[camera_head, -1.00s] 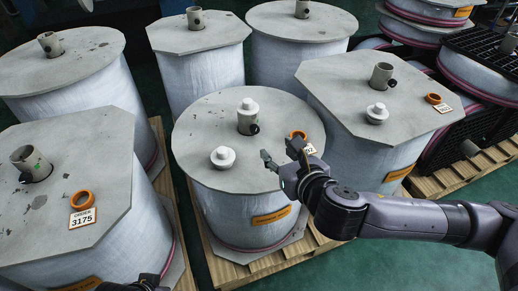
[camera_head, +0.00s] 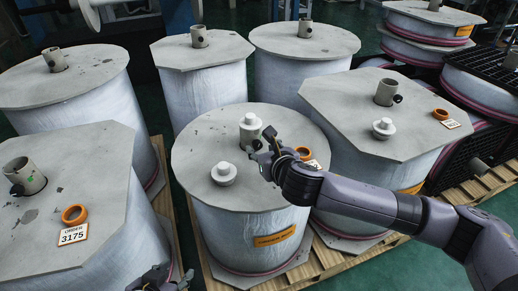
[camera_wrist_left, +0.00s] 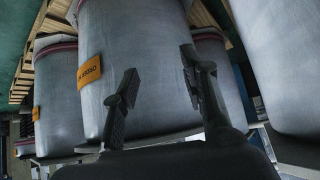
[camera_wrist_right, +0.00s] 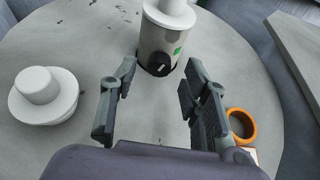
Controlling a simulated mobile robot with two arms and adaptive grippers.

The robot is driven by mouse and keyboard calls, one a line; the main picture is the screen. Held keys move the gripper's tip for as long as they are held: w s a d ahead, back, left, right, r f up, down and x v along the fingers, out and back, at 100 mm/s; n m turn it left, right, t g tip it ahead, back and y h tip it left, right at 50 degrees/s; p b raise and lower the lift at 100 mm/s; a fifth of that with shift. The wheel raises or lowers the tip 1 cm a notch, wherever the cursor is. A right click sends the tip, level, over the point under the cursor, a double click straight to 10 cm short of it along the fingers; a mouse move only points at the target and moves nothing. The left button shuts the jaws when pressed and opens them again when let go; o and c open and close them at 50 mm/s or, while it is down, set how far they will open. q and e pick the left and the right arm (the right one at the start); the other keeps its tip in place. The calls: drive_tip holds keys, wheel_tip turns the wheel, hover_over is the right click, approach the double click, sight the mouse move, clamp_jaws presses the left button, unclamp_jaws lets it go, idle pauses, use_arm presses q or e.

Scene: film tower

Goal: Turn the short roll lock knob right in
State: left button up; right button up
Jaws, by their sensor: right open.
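The short roll (camera_head: 205,150) stands in the middle of the head view. A grey core tube with a white cap (camera_head: 250,120) rises from its top. The black lock knob (camera_wrist_right: 159,63) is on the tube's near side in the right wrist view; in the head view my right gripper mostly hides it. My right gripper (camera_head: 262,143) is open just in front of the tube. Its fingers (camera_wrist_right: 161,78) stand apart on either side of the knob, not visibly touching it. My left gripper (camera_head: 157,279) is low at the front, its fingers (camera_wrist_left: 160,68) open and empty.
A second white cap (camera_head: 223,172) lies on the roll top, left of my right gripper. An orange ring (camera_wrist_right: 242,125) lies to its right. Taller rolls stand close around, including one with an order 3175 card (camera_head: 73,235). Wooden pallets (camera_head: 327,262) lie below.

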sight(256, 144)
use_arm(q)
drive_tip(key=shift+w+d+r+t, duration=0.3)
drive_tip(key=shift+w+r+t, duration=0.3)
drive_tip(key=shift+w, duration=0.2)
drive_tip(key=shift+w+d+r+t, duration=0.3)
drive_tip(key=shift+w+r+t, duration=0.2)
drive_tip(key=shift+w+r, duration=0.25)
use_arm(e)
drive_tip(key=shift+x, duration=1.35)
clamp_jaws()
